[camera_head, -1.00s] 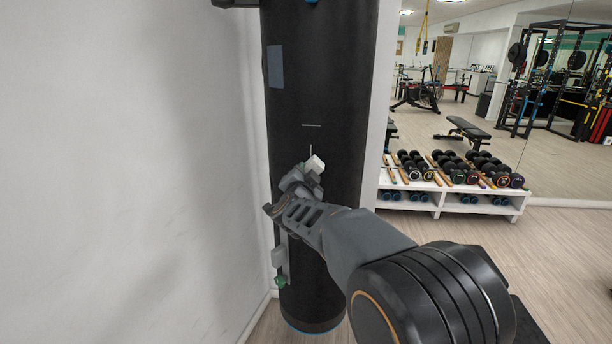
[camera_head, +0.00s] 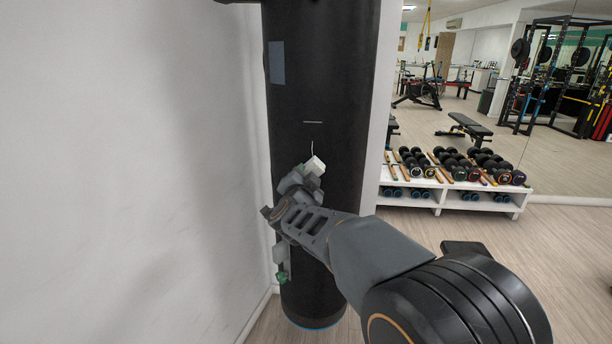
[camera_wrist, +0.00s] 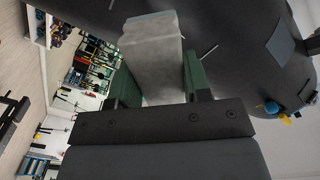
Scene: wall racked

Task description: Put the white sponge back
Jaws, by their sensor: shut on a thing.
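My gripper (camera_head: 304,176) is in front of a tall black cylinder (camera_head: 345,70) that looks like a punching bag. It is shut on the white sponge (camera_head: 316,165). In the wrist view the sponge (camera_wrist: 152,50) is a pale block between the green fingers, its far end sticking out past them. A thin light peg or wire (camera_head: 312,147) shows on the dark surface just above the sponge. A thin rod also shows right of the sponge in the wrist view (camera_wrist: 208,52). I cannot tell whether the sponge touches either.
A short horizontal light bar (camera_head: 313,122) and a grey-blue patch (camera_head: 277,62) are higher on the cylinder. A small grey block (camera_head: 280,255) with a green part is lower left. A white wall (camera_head: 120,170) is close on the left. A dumbbell rack (camera_head: 455,198) stands to the right.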

